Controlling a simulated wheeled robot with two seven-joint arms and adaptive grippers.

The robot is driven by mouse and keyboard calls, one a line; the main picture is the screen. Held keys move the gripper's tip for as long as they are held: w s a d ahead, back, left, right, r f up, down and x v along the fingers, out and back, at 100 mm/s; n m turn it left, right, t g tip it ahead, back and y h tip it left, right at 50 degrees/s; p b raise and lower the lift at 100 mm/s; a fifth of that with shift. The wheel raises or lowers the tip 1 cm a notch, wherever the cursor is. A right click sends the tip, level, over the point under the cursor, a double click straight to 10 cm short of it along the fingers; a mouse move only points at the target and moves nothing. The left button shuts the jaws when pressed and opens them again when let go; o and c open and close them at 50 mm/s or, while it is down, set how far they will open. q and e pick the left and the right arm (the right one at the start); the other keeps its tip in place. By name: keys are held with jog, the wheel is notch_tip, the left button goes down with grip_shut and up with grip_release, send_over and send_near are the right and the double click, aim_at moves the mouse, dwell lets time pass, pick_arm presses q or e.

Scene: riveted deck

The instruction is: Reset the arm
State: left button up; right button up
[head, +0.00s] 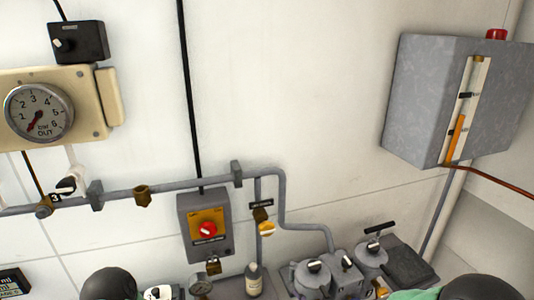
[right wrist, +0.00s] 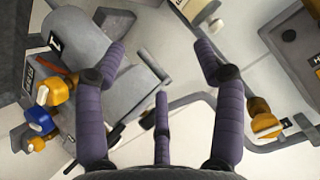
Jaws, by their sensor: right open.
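My right gripper (right wrist: 158,62) shows in the right wrist view with its purple-grey jointed fingers spread apart. The space between the fingertips is empty, and no finger clearly holds anything. Behind the fingers are grey equipment and pipes against a pale wall; how far off they are is hard to tell. My left gripper is not in view.
The wall carries a gauge (head: 38,113), a grey box (head: 425,90) with an orange lever (head: 455,138), a switch box with a red knob (head: 207,229), and pipes (head: 160,185). The upper middle wall is mostly bare.

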jog(key=s+d+f+m+g, duration=0.1)
jog(key=s+f+g, duration=0.3)
jog(key=s+f, duration=0.3)
jog(key=s+d+f+m+g, duration=0.1)
jog(key=s+f+g, duration=0.3)
jog(key=f, duration=1.1)
jog(key=s+d, duration=0.1)
jog(key=s, duration=0.2)
jog(key=shift+d+h, duration=0.2)
jog(key=shift+h, duration=0.1)
jog(key=s+f+g, duration=0.1)
jog(key=s, duration=0.1)
jog(key=s+f+g, duration=0.1)
jog(key=s+f, duration=0.1)
jog(key=s, duration=0.1)
jog(key=s+f+g, duration=0.1)
jog(key=s, duration=0.1)
jog(key=shift+s+f+m+b, duration=0.3)
jog(key=shift+f+m+b, duration=0.05)
jog(key=shift+m, duration=0.05)
jog(key=shift+c, duration=0.3)
